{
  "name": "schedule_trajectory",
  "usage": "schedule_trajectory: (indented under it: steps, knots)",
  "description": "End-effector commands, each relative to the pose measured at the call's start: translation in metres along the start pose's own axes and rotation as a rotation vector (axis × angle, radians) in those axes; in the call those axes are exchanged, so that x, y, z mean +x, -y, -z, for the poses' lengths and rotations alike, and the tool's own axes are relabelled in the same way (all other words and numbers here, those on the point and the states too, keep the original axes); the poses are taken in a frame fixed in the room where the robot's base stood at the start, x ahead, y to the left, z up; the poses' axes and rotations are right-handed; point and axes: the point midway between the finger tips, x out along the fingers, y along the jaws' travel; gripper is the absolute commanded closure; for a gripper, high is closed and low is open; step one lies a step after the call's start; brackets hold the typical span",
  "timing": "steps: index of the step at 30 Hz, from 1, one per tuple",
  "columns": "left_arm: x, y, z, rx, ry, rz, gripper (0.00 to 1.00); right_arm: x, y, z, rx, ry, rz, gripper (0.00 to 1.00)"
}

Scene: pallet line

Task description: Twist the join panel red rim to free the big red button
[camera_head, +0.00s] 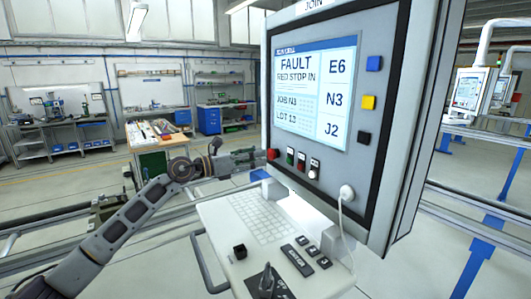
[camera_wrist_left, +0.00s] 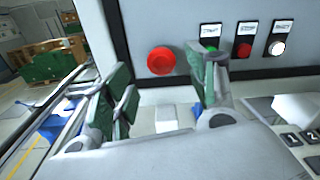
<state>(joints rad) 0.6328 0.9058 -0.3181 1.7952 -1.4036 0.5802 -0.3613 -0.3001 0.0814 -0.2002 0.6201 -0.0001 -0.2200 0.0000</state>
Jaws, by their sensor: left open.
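The join panel (camera_head: 385,165) is a grey cabinet with "JOIN" on top. Its screen (camera_head: 314,95) reads "FAULT" and "RED STOP IN". The big red button (camera_head: 272,154) sits at the lower left of the panel face. In the left wrist view the red button (camera_wrist_left: 161,61) and its round red rim show whole, between the two fingers. My left gripper (camera_head: 250,158) is open, its fingertips close to the button. In the left wrist view my left gripper (camera_wrist_left: 166,85) has nothing between its fingers. I cannot tell whether a fingertip touches the panel. My right gripper is not in view.
Green, red and white small buttons (camera_wrist_left: 243,47) stand in a row right of the red button; the right finger partly covers the green one. A keyboard shelf (camera_head: 235,215) juts out below, with a key switch (camera_head: 266,280). A white plug (camera_head: 346,193) hangs at the panel's lower right.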

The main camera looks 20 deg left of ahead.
Motion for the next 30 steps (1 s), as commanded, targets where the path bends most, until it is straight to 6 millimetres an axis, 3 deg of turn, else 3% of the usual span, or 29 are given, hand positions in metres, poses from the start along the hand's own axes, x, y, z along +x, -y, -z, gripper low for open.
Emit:
schedule_trajectory:
  steps: [15, 28, 30]
  knots:
    - [0.041, 0.001, -0.002, 0.000, 0.001, 0.001, 0.42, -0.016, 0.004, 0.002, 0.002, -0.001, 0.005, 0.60]
    - [0.045, 0.001, 0.000, 0.001, 0.000, 0.001, 0.42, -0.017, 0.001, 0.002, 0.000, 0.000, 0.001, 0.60]
    - [0.045, 0.001, 0.000, 0.001, 0.000, 0.001, 0.49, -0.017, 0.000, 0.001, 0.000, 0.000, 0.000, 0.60]
